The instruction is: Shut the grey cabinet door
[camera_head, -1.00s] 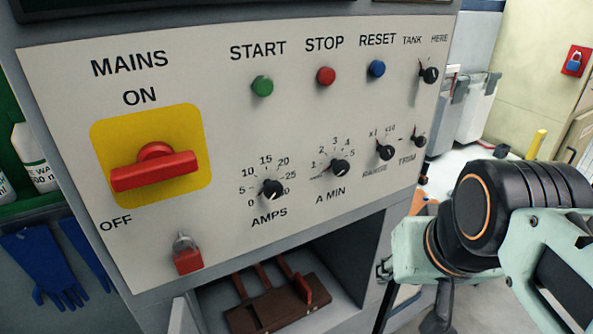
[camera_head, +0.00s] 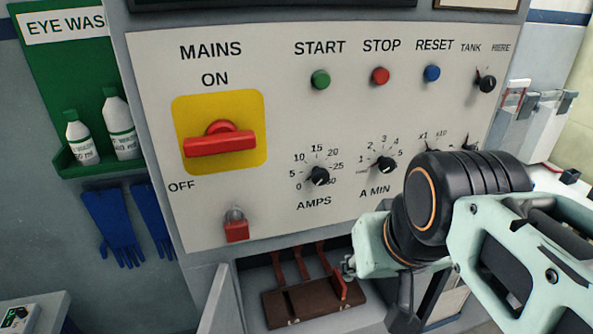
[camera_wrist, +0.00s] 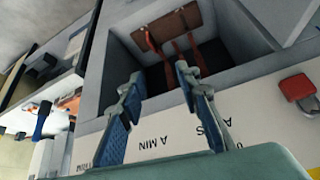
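The grey cabinet door (camera_head: 216,303) stands open at the left side of the cabinet opening, under the control panel. Only its upper part shows in the head view. It also shows at the upper right in the wrist view (camera_wrist: 283,18). Inside the cabinet is a brown block with red levers (camera_head: 284,306). My gripper (camera_wrist: 160,76) is open and empty, its two blue-padded fingers apart in front of the opening. In the head view my arm covers the opening's right part and most of the gripper. The gripper is apart from the door.
The panel (camera_head: 290,215) above has a red mains switch (camera_head: 219,142), knobs, buttons and a red padlock (camera_head: 236,228). Eye-wash bottles (camera_head: 118,125) and blue gloves (camera_head: 110,225) are on the left wall. A small device (camera_head: 18,316) sits at the lower left.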

